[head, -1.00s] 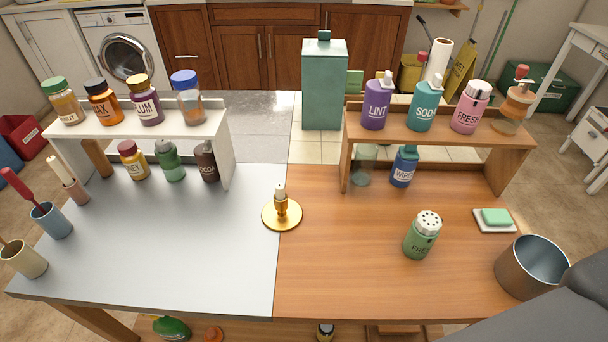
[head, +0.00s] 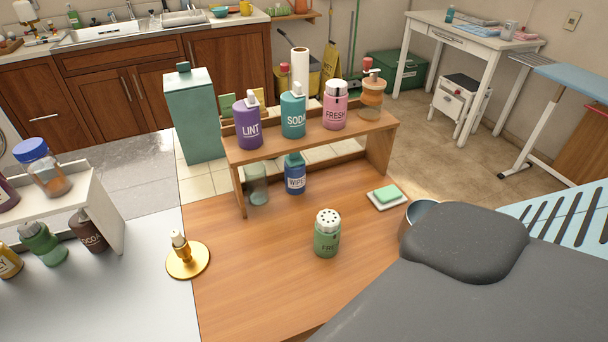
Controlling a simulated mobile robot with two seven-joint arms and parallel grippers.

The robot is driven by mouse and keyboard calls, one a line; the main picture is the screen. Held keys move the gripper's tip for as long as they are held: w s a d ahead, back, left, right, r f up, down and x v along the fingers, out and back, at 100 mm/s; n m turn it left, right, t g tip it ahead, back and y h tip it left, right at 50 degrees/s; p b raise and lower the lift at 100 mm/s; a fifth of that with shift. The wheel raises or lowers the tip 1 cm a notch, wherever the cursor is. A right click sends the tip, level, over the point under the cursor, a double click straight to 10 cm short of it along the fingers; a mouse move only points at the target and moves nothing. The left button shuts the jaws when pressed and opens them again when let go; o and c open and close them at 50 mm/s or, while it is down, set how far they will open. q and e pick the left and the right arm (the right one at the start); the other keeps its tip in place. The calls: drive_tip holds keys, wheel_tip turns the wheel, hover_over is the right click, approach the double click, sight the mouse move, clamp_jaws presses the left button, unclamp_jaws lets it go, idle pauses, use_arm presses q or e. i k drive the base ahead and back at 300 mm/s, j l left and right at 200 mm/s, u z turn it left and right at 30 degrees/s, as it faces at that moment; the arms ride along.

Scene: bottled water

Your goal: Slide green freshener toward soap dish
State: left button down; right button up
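The green freshener (head: 327,238) is a shaker with a white, holed cap. It stands upright on the wooden half of the table (head: 240,290), in front of the shelf. The soap dish (head: 376,206) is a small white dish at the right edge of the table, with a green soap bar (head: 388,194) on it. It is to the right of and behind the freshener, with bare wood between them. A dark grey part of my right arm covers the lower right of the head view. Neither gripper shows.
A metal bucket (head: 406,222) stands right of the freshener, partly hidden by my arm. The wooden shelf (head: 240,158) behind holds several bottles, with a blue bottle (head: 295,180) and a clear jar below.

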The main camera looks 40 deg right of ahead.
sight(326, 245)
drive_tip(key=z, duration=2.25)
drive_tip(key=k+l, duration=0.25)
drive_tip(key=k, duration=0.25)
drive_tip(key=k+l, duration=0.2)
drive_tip(key=k, duration=0.25)
